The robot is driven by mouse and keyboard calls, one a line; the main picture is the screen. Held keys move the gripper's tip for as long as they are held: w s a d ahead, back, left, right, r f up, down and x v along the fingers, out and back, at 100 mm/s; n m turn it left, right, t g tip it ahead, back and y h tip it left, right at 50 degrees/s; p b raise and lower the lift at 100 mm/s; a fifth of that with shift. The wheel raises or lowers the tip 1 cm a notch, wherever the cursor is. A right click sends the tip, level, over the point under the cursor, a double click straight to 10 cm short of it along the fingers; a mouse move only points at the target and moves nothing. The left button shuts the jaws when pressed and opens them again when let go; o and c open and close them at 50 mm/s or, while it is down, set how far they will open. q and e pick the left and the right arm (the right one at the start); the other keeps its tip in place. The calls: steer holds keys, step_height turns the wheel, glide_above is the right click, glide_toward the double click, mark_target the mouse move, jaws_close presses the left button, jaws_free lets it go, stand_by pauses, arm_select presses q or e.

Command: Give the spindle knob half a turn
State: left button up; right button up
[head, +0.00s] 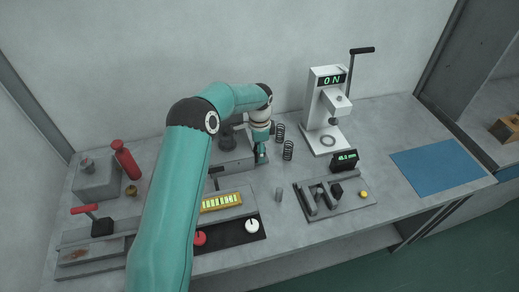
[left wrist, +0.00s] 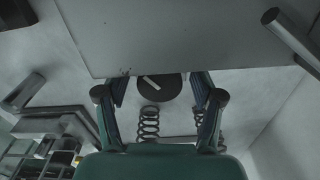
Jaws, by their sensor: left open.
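The spindle knob (left wrist: 157,87) is a dark round disc with a white mark in the left wrist view. It is partly hidden behind the edge of a grey block. My left gripper (left wrist: 160,84) is open, with one finger on each side of the knob; I cannot tell whether they touch it. In the head view my left gripper (head: 261,155) points down at the right end of the low grey machine (head: 235,161), and the knob is hidden there. My right gripper is not in view.
Coil springs (head: 288,150) stand just right of the gripper. A white press (head: 325,100) reading ON stands behind them. A blue mat (head: 435,160) is clear. A yellow-lit panel (head: 221,202) is in front.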

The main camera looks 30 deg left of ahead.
arm_select(q)
steer(key=c, duration=1.1)
steer(key=shift+c, duration=0.2)
steer(key=shift+f+n+b, duration=0.1)
steer(key=shift+n+b, duration=0.8)
steer(key=shift+n, duration=0.3)
steer(key=shift+n+b, duration=0.75)
steer(key=shift+n, duration=1.05)
steer(key=o, duration=1.1)
steer(key=shift+o, duration=0.2)
